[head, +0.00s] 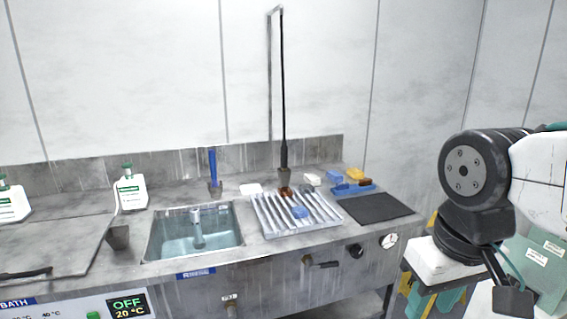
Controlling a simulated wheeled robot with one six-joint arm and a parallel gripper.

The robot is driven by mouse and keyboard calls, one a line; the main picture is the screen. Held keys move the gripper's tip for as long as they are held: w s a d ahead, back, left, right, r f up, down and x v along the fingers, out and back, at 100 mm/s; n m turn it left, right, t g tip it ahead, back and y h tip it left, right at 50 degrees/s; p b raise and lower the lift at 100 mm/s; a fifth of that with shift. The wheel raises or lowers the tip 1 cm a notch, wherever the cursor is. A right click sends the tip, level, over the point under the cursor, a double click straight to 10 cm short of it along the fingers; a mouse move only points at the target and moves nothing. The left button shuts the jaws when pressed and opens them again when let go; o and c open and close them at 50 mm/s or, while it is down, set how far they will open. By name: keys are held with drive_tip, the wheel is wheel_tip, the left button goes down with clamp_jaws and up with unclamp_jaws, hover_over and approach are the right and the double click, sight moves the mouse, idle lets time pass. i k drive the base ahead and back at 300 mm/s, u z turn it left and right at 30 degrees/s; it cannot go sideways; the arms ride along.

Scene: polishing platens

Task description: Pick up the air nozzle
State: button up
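A slim black wand (284,155), which looks like the air nozzle, stands upright in a small grey holder (284,174) at the back of the counter. A thin black hose (283,85) runs from its top up to a bent pole. My arm is at the right edge, far from the wand and in front of the counter. A dark end part (513,300), possibly part of my gripper, shows low at the right. Both fingertips cannot be made out, and nothing is seen held.
A sink (158,243) with water and a ridged tray (262,222) fill the counter's middle. A blue-handled tool (213,168) stands in another holder. A black mat (375,208) lies at right. White bottles (131,190) stand at left. Small blocks lie near the wand.

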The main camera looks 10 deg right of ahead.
sight(284, 147)
drive_tip(key=z, duration=0.35)
drive_tip(key=i, duration=1.6)
drive_tip(key=u, duration=0.55)
